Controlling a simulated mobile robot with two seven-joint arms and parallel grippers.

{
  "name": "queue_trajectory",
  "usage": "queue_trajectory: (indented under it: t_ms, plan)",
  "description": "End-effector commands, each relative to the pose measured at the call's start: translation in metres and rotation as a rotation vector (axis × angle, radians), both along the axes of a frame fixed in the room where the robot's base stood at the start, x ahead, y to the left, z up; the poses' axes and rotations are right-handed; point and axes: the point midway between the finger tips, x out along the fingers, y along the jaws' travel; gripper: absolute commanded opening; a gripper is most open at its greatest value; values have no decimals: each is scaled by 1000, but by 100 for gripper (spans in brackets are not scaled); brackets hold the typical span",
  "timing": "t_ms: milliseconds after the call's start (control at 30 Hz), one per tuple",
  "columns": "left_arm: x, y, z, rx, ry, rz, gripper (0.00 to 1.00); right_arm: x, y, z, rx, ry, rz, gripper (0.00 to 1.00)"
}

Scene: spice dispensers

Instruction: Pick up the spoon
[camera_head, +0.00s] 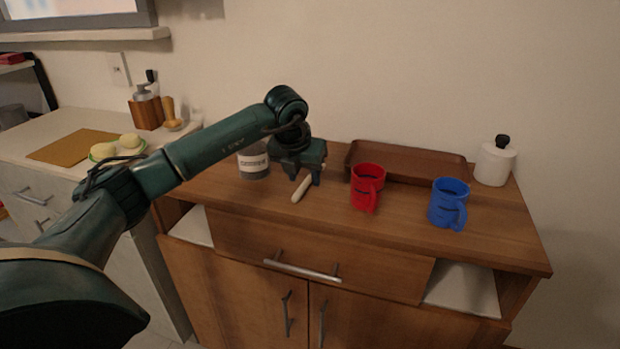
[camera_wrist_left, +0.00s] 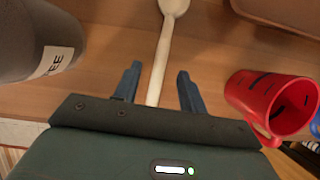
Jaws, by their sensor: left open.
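A pale spoon (camera_head: 301,188) lies on the wooden cabinet top between a grey canister and a red mug. In the left wrist view the spoon (camera_wrist_left: 162,50) runs from the top down between my fingers, with its bowl at the top edge. My left gripper (camera_head: 306,180) is over the spoon with its fingers pointing down. In the left wrist view the left gripper (camera_wrist_left: 156,82) is open, with one finger on each side of the handle and a gap to both. The handle's lower end is hidden behind the gripper body. My right gripper is not in view.
The grey labelled canister (camera_head: 253,163) stands close left of the gripper. The red mug (camera_head: 367,187) is close on the right, with a blue mug (camera_head: 449,203) beyond. A brown tray (camera_head: 420,165) is behind, and a white bottle (camera_head: 494,163) stands at the far right.

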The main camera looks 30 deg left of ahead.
Motion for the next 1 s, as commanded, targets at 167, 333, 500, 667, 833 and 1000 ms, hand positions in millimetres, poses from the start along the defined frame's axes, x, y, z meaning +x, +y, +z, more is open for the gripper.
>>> queue_trajectory:
  t_ms: [167,333,500,667,833,1000]
  plan:
    - [5,2,-12,1,-1,1,42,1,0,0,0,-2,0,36]
    - [5,2,-12,1,-1,0,42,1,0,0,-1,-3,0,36]
    - [5,1,-12,1,-1,0,30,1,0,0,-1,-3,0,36]
    - [5,1,-12,0,-1,0,17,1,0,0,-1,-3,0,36]
    - [5,2,-12,0,-1,0,3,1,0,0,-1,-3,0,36]
    - [5,2,-12,0,-1,0,0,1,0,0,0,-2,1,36]
